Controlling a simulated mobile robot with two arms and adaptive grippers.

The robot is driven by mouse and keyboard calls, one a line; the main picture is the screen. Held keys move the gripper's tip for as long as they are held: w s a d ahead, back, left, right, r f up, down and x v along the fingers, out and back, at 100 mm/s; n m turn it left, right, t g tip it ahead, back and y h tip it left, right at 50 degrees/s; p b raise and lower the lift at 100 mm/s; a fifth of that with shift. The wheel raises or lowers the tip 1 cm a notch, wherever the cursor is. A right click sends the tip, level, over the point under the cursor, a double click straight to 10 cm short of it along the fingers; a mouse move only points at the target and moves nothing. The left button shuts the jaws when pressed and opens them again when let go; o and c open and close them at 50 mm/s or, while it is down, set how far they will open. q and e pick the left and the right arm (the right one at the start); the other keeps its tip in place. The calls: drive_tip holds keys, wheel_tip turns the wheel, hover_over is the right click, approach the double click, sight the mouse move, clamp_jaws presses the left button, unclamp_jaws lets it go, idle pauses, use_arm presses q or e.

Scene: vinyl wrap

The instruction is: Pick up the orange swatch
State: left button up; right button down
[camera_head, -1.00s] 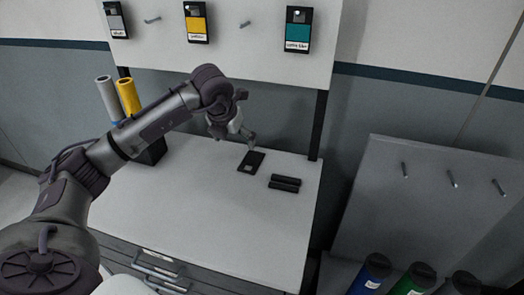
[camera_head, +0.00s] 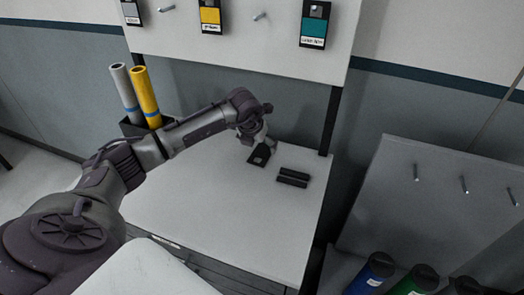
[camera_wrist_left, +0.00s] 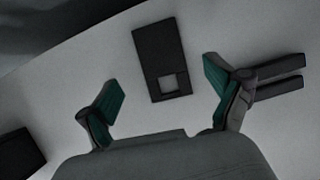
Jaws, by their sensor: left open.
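A flat black card (camera_head: 259,157) with a small pale square near one end lies on the white table. In the left wrist view, my left gripper (camera_wrist_left: 163,90) is open, with a green-padded finger on each side of the card (camera_wrist_left: 162,58) and nothing held. My right gripper is not in view.
Two black bars (camera_head: 293,177) lie right of the card, close to the right finger. Grey and yellow rolls (camera_head: 145,97) stand in a black holder. Yellow (camera_head: 210,16) and teal (camera_head: 314,26) swatches hang above, near an empty peg (camera_head: 260,16). The table front is clear.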

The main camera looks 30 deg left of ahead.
sight(262, 152)
use_arm(q)
drive_tip(key=shift+p+x, duration=0.3)
drive_tip(key=shift+x, duration=0.9)
drive_tip(key=shift+w+d+f, duration=0.1)
drive_tip(key=shift+w+f, duration=0.1)
drive_tip(key=shift+f, duration=0.3)
drive_tip(key=shift+c, duration=0.2)
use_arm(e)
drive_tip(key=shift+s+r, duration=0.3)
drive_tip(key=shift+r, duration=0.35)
use_arm(q)
drive_tip(key=shift+c, duration=1.2)
drive_tip(key=c, duration=0.8)
drive_tip(key=shift+r, duration=0.2)
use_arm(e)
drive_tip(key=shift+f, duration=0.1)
